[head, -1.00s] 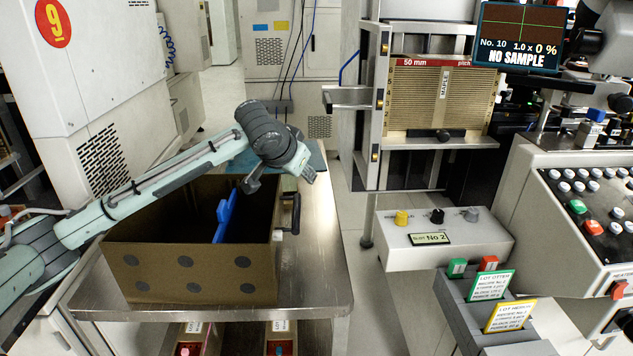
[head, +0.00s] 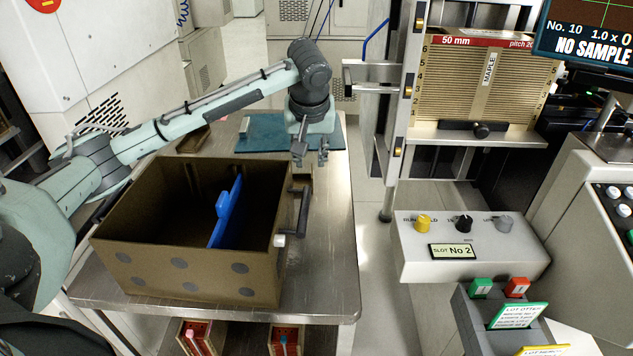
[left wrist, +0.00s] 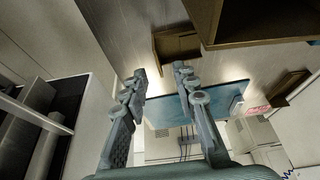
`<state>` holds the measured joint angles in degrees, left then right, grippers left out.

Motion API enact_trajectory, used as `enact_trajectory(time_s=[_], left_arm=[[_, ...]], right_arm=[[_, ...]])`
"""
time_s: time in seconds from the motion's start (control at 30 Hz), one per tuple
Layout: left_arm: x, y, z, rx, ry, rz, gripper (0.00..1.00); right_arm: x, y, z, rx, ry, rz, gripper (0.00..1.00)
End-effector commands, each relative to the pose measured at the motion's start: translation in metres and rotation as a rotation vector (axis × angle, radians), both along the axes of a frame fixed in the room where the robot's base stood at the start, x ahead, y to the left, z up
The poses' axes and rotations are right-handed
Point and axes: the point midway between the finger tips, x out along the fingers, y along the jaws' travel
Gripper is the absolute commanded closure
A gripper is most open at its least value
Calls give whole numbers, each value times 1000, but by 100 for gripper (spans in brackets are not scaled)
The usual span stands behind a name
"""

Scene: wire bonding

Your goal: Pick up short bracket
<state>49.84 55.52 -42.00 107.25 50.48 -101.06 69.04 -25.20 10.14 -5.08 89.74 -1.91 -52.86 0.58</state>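I cannot pick out the short bracket with certainty. A blue upright piece (head: 226,215) stands inside the brown box (head: 180,272). A small open brown piece (left wrist: 178,46) lies on the table in the left wrist view, beside the big box. My right gripper is not in view.
The steel table (head: 325,262) has bare room right of the box. The box's dark handle (head: 303,212) sticks out on its right side. A slotted rack (head: 480,82) and a control box (head: 470,260) with knobs stand to the right, across a floor gap.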

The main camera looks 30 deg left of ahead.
Motion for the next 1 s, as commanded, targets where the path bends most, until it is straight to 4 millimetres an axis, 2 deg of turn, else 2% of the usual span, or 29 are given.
enact_trajectory(time_s=[0.17, 0.7, 0.97, 1.0], left_arm=[[3, 2, -9, 0, 1, 0, 72], [29, 15, -68, 0, 0, -1, 72], [30, 16, -71, 0, -1, -1, 72], [30, 16, -71, 0, -1, -1, 75]], right_arm=[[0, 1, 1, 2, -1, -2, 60], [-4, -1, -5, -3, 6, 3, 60], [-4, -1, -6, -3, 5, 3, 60], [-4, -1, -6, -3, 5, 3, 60]])
